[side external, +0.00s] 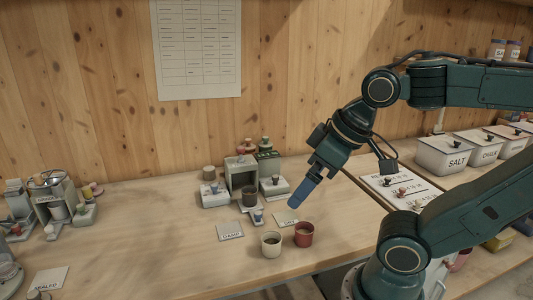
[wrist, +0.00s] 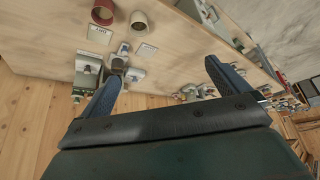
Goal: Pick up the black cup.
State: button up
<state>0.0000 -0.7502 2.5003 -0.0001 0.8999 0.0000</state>
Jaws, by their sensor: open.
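The black cup (side external: 249,197) stands upright at the front of a grey box-shaped device on the bench. In the wrist view a dark cup (wrist: 118,63) shows in front of the grey device, between the fingers but nearer the left one. My gripper (side external: 297,201) is above the bench, to the right of the black cup in the side view, with blue fingers pointing down and left. In the wrist view my gripper (wrist: 162,72) is open with nothing between its fingers. It is apart from the cup.
A cream cup (side external: 271,245) and a red cup (side external: 304,235) stand toward the front. Flat labelled cards (side external: 230,231) lie around them. The grey device (side external: 241,171) stands behind the black cup, with small weights on pads beside it. Lidded bins (side external: 443,155) line the right.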

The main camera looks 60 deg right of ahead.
jog(key=c, duration=0.6)
jog(key=m+g, duration=0.6)
jog(key=m, duration=1.2)
send_over(250, 197)
jog(key=w+d, duration=0.2)
notch_tip(250, 197, down, 10)
jog(key=shift+s+d+r, duration=0.1)
jog(key=shift+s+d, duration=0.1)
jog(key=shift+f, duration=4.3)
